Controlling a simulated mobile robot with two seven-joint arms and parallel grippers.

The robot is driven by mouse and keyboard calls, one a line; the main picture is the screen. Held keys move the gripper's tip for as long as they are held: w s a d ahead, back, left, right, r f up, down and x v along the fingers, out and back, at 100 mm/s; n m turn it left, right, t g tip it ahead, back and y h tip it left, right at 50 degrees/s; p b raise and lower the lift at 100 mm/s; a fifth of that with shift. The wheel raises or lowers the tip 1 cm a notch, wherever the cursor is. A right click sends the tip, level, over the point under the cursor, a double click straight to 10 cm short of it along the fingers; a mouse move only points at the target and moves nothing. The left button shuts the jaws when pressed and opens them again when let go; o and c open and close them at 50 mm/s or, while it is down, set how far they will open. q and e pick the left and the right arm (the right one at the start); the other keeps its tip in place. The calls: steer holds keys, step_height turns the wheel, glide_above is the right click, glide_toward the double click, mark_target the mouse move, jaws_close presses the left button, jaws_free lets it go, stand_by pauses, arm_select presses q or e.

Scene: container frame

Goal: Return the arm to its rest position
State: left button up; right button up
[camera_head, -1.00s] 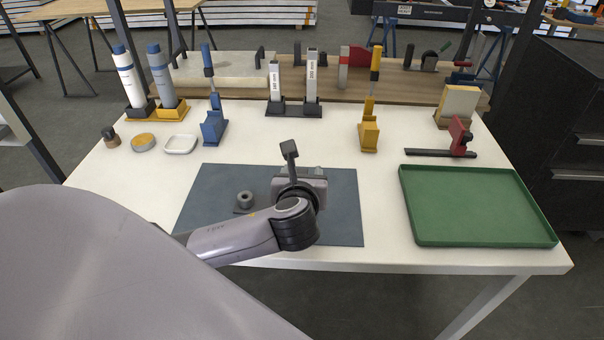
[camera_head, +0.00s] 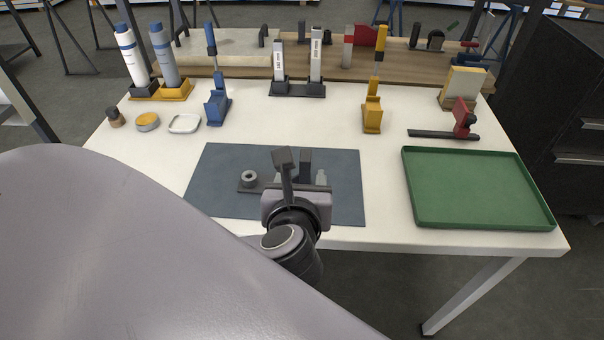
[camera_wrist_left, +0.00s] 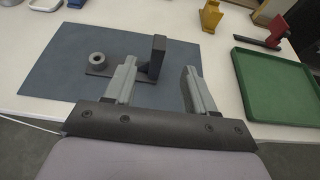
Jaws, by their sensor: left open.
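My left arm comes in from the left in the head view. Its gripper (camera_head: 300,172) is over the front part of the dark blue-grey mat (camera_head: 216,196). In the left wrist view the two fingers (camera_wrist_left: 157,88) are apart, with nothing between their tips. A dark grey bracket-like part with a ring (camera_wrist_left: 97,60) on a flat base and an upright block (camera_wrist_left: 158,57) lies on the mat beyond the fingers. The ring also shows in the head view (camera_head: 249,178). The gripper hides some of this part in the head view. My right gripper is not in view.
A green tray (camera_head: 478,222) stands on the white table (camera_head: 330,130) at the right. A red clamp (camera_head: 463,117), yellow holder (camera_head: 372,115), blue holder (camera_head: 217,105) and small dishes (camera_head: 185,123) stand behind the mat. Bottles (camera_head: 131,55) stand at the back left.

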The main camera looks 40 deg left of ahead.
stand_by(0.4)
arm_select(q)
steer(key=s+f+n+g+h, duration=0.4)
steer(key=s+f+n, duration=0.35)
steer(key=n, duration=0.65)
steer(key=s+f+n+g+h, duration=0.35)
steer(key=s+f+n, duration=0.4)
steer(key=n, duration=0.65)
steer(key=w+d+f+t+h, duration=0.2)
steer(key=w+d+f+t, duration=0.1)
steer(key=w+f+t, duration=0.3)
step_height(320, 180, down, 2)
steer(key=shift+w+f+m, duration=0.25)
steer(key=shift+w+m, duration=0.05)
steer(key=shift+w, duration=0.05)
